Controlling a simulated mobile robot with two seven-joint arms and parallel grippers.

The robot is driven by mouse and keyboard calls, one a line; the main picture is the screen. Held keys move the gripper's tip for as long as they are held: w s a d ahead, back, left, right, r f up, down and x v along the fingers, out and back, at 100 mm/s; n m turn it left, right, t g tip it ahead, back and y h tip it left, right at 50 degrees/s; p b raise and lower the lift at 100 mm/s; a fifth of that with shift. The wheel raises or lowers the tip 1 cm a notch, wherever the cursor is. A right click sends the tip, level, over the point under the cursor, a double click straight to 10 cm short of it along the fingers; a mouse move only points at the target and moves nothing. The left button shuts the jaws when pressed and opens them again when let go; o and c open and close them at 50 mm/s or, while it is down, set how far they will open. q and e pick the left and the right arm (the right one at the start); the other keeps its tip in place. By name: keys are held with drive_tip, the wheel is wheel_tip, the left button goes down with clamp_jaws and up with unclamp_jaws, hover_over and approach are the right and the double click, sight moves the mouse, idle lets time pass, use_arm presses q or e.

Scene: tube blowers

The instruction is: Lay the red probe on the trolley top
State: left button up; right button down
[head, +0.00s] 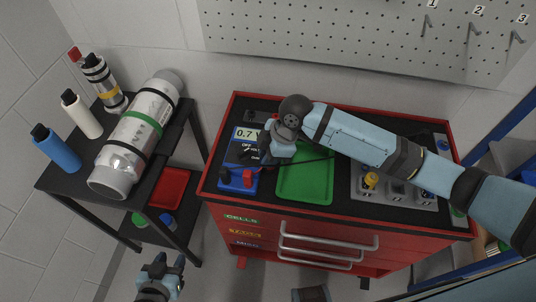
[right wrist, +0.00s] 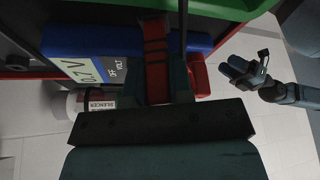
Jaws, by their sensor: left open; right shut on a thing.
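The red probe (right wrist: 157,62), with dark bands, is between my right gripper's fingers in the right wrist view. In the head view my right gripper (head: 262,150) covers the probe. This gripper is shut on the probe, over the blue meter (head: 238,177) on the left part of the black trolley top (head: 265,198). I cannot tell the probe's height above the meter. My left gripper (head: 164,272) is open and empty, low in front of the trolley; it also shows in the right wrist view (right wrist: 246,68).
A green tray (head: 306,186) lies right of the meter. A grey block with a yellow knob (head: 371,179) sits further right, under my right arm. A black shelf (head: 70,187) at left holds bottles and a large cylinder (head: 135,135). A pegboard (head: 350,35) hangs behind.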

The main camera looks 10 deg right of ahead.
drive_tip(key=shift+f, duration=0.1)
drive_tip(key=c, duration=1)
unclamp_jaws()
drive_tip(key=shift+r, duration=0.25)
drive_tip(key=v, duration=1.2)
drive_tip(key=shift+f, duration=0.1)
